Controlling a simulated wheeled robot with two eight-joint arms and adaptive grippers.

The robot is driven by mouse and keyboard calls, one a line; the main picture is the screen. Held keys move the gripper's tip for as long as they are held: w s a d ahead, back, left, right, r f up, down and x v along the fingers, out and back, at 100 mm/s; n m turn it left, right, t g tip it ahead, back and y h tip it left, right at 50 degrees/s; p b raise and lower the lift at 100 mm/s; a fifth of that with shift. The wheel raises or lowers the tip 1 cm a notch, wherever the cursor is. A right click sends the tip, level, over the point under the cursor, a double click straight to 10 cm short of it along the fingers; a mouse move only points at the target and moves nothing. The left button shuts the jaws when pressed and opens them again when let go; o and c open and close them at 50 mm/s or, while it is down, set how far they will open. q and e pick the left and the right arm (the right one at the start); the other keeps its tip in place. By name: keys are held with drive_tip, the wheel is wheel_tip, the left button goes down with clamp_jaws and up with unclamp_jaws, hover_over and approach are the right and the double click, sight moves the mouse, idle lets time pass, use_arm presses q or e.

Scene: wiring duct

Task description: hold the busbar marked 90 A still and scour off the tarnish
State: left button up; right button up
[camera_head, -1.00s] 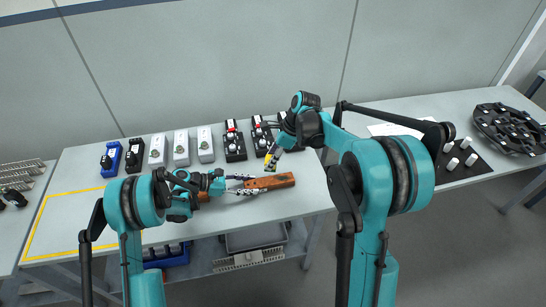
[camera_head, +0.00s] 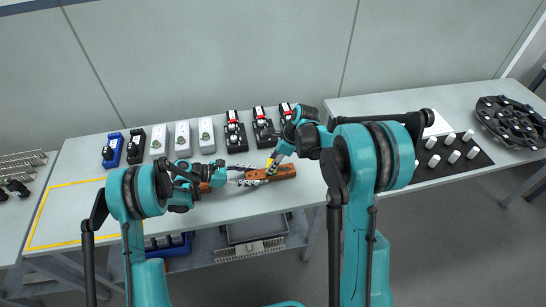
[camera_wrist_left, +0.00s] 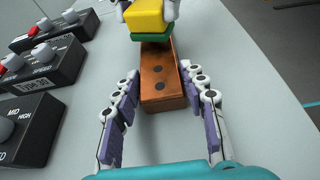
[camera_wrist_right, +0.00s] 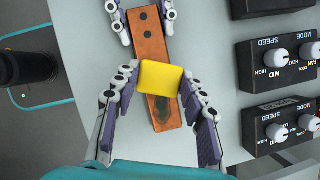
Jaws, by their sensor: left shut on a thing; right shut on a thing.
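The copper-brown busbar (camera_head: 283,173) lies on the table, with two dark holes near one end in the left wrist view (camera_wrist_left: 158,92). My left gripper (camera_head: 243,181) has its fingers on both sides of that end and is shut on it. My right gripper (camera_wrist_right: 160,82) is shut on a yellow scouring pad (camera_wrist_right: 162,76) with a green underside (camera_wrist_left: 150,37). The pad is over the busbar, at or just above its top; exact contact is unclear. A dark greenish tarnish patch (camera_wrist_right: 190,108) shows beside the pad. No 90 A marking is readable.
Several control boxes with knobs stand along the back: a blue one (camera_head: 112,150), white ones (camera_head: 183,139) and black ones (camera_head: 235,133). Another copper-coloured piece (camera_head: 205,187) shows partly behind my left wrist. A yellow-taped area (camera_head: 36,224) on the left is clear.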

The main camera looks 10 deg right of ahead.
drive_tip(key=shift+d+f, duration=0.2)
drive_tip(key=shift+d, duration=0.45)
drive_tip(key=shift+d+f, duration=0.2)
drive_tip(key=shift+d, duration=2.9)
drive_tip(key=shift+a, duration=3.9)
drive_tip(key=shift+d+r, duration=0.15)
drive_tip(key=shift+r, duration=3.85)
